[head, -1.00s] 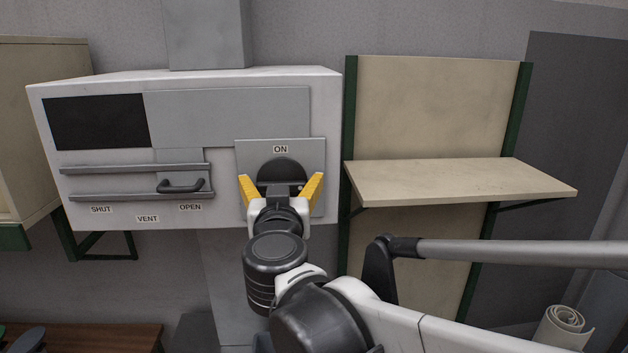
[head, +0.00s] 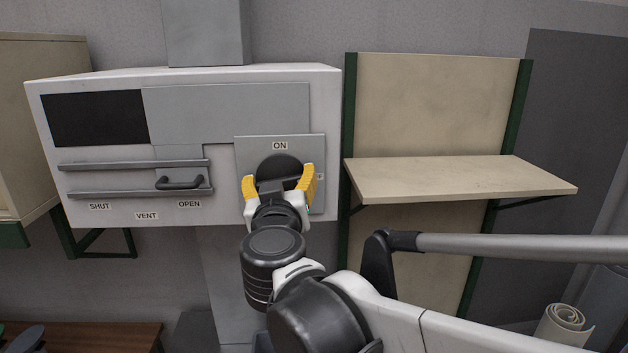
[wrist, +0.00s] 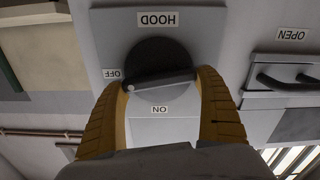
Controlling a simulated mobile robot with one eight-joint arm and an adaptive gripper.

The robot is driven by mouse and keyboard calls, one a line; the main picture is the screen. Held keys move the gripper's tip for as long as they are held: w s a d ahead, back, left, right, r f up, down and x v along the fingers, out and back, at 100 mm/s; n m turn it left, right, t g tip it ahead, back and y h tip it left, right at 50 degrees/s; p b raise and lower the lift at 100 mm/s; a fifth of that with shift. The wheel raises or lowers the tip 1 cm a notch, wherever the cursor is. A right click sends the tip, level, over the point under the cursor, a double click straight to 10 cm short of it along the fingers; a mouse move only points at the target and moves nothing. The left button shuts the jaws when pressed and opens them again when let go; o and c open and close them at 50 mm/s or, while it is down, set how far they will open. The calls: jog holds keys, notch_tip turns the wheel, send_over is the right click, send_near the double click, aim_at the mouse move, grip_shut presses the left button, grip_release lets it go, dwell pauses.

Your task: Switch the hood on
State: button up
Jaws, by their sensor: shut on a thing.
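The hood switch is a round black knob (head: 278,166) with a raised bar handle on a grey plate (head: 244,150). ON is printed above it in the head view. In the wrist view, which is upside down, the knob (wrist: 157,55) sits between HOOD at the top and ON at the bottom, with OFF at the left. The bar lies nearly level, slightly tilted, its left end by OFF. My gripper (head: 279,178) is shut on the bar, with a yellow finger at each end; it also fills the lower wrist view (wrist: 164,80).
Left of the plate, a vent slider with a black handle (head: 180,182) runs on rails (head: 90,192) marked SHUT, VENT and OPEN; the handle stands by OPEN. A beige wall shelf (head: 460,180) juts out at the right, above my arm.

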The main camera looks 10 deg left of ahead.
jog(key=n, duration=0.2)
jog(key=n+b, duration=0.1)
jog(key=n, duration=0.1)
jog(key=shift+a+f, duration=0.15)
jog(key=shift+f, duration=0.05)
jog(key=n+b, duration=0.1)
jog(key=n, duration=0.3)
jog(key=shift+s+a+f, duration=0.1)
jog(key=shift+a, duration=0.05)
jog(key=n+b, duration=0.1)
jog(key=n, duration=0.3)
jog(key=shift+f, duration=0.1)
jog(key=shift+f+n, duration=0.1)
jog(key=shift+n, duration=1.7)
jog(key=o, duration=1.1)
jog(key=shift+c, duration=0.2)
